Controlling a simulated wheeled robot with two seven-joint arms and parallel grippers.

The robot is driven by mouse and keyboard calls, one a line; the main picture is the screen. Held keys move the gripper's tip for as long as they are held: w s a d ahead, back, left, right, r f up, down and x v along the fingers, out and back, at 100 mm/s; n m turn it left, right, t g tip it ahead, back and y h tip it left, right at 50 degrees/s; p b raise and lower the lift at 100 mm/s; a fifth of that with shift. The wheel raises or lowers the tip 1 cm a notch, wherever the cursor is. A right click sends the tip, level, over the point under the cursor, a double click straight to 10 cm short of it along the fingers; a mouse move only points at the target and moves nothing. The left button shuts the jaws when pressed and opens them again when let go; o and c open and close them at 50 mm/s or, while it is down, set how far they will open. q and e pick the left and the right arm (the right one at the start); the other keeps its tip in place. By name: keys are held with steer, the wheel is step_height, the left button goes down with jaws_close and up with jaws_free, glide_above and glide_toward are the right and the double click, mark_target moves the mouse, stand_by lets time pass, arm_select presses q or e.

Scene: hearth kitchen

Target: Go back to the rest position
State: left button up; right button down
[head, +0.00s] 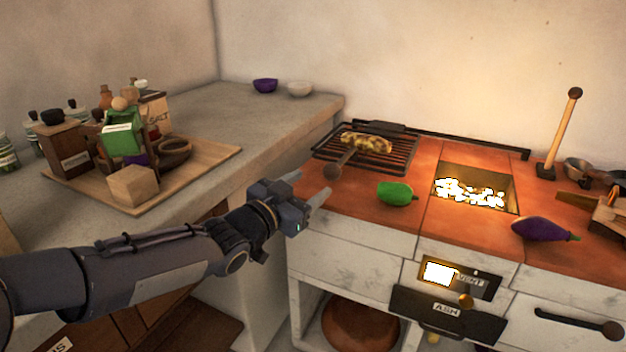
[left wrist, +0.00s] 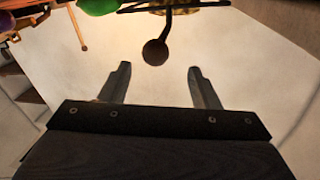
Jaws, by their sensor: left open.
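My left gripper (head: 312,190) is open and empty. It hangs over the near left edge of the stove counter, left of the green pepper. In the left wrist view its two fingers (left wrist: 158,85) stand apart with nothing between them. My right gripper is not in view.
A grill (head: 405,158) holds browned food (head: 366,143) and a dark utensil whose round end (head: 332,172) sticks out near my left gripper. A green pepper (head: 396,193), a glowing coal pit (head: 470,207) and an eggplant (head: 542,229) are to the right. A loaded wooden tray (head: 215,157) stands left.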

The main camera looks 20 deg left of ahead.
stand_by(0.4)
arm_select(q)
steer(key=s+a+f+n+g+y, duration=0.1)
steer(key=s+f+n+g+y, duration=0.2)
steer(key=s+f, duration=0.45)
steer(key=s+a+f+n+g, duration=0.25)
steer(key=s+f+g, duration=0.2)
steer(key=s, duration=0.55)
steer(key=s+d+f+n+g+h, duration=0.1)
steer(key=s+d+f+g, duration=0.15)
steer(key=s, duration=0.35)
steer(key=s+d+f+g+h, duration=0.1)
steer(key=s+d+f+g, duration=0.1)
steer(key=s+d, duration=0.25)
step_height(320, 180, up, 34)
steer(key=a+p, duration=0.1)
steer(key=p, duration=3.2)
steer(key=shift+f, duration=0.2)
